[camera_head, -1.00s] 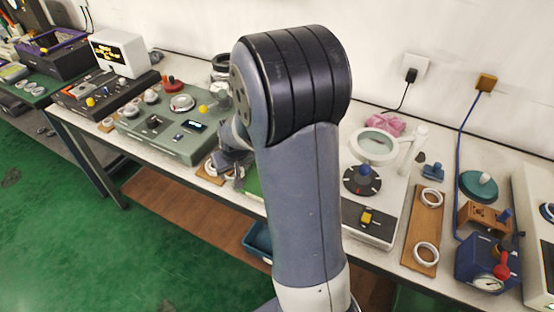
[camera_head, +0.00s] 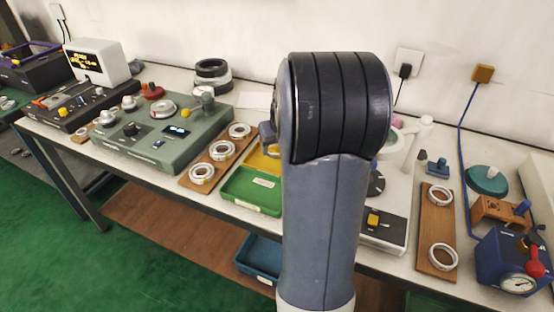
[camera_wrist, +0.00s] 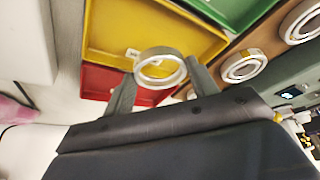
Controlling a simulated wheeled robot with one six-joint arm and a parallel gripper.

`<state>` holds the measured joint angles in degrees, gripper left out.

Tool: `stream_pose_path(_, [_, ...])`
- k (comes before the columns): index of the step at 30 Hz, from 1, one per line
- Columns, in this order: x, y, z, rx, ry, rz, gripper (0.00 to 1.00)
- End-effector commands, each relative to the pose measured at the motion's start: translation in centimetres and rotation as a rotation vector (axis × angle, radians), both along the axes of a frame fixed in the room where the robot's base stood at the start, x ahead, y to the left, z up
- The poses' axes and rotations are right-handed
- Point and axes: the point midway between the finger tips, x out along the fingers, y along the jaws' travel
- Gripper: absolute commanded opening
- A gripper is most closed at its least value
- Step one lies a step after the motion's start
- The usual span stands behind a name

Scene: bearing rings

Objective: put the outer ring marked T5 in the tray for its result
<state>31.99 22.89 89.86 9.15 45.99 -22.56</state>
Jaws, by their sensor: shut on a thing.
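My gripper (camera_wrist: 161,70) is shut on a pale metal ring (camera_wrist: 158,51), held between its two fingers in the wrist view. No T5 mark can be read on it. The ring appears in front of the yellow tray (camera_wrist: 200,38), which has a small label; its height above the tray is hard to tell. A red tray (camera_wrist: 103,85) is beside the yellow one, and a green tray (camera_wrist: 225,12) is on its other side. In the head view, my arm hides the ring and the red tray. The green tray (camera_head: 240,186) and part of the yellow tray (camera_head: 262,161) show there.
A brown board (camera_head: 193,184) with several rings lies left of the trays, next to a green-grey test device (camera_head: 160,153). Right of my arm are a magnifier stand (camera_head: 413,150) and another board (camera_head: 434,225) with two rings. A blue bin (camera_head: 258,257) is below the table.

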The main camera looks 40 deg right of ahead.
Motion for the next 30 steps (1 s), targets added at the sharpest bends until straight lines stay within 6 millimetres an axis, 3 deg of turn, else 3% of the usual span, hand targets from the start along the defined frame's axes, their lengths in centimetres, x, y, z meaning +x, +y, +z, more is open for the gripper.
stream_pose_path(7, [0.0, 0.1, -4.0, 0.002, 0.003, 0.0, 0.31])
stream_pose_path(20, [0.0, 0.0, -4.8, 0.0, 0.001, 0.0, 0.31])
stream_pose_path(21, [0.0, 0.1, -4.9, 0.0, 0.001, 0.0, 0.56])
stream_pose_path(30, [0.0, 0.1, -4.8, 0.001, 0.001, 0.0, 0.77])
